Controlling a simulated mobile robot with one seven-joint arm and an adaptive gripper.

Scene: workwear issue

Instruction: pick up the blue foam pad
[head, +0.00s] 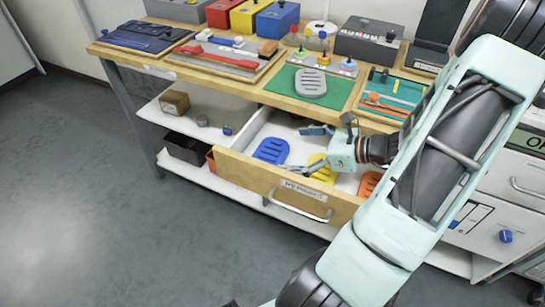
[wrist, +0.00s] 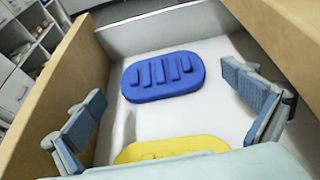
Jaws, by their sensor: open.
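The blue foam pad (head: 271,150) lies flat on the white floor of the open drawer, towards its left end. It is oval with raised ribs, and it also shows in the wrist view (wrist: 163,76). My gripper (head: 303,150) is open and empty, low over the drawer, to the right of the blue pad in the head view. In the wrist view the two fingers (wrist: 165,115) are spread wide, and the blue pad lies ahead, between and beyond them, apart from both. A yellow pad (head: 323,170) lies beside the blue one, partly hidden by my gripper.
The wooden drawer front (head: 245,173) and side walls stand close around the pads. An orange pad (head: 369,184) lies at the drawer's right. Above is the worktop with a grey pad (head: 310,83) on a green mat (head: 338,94).

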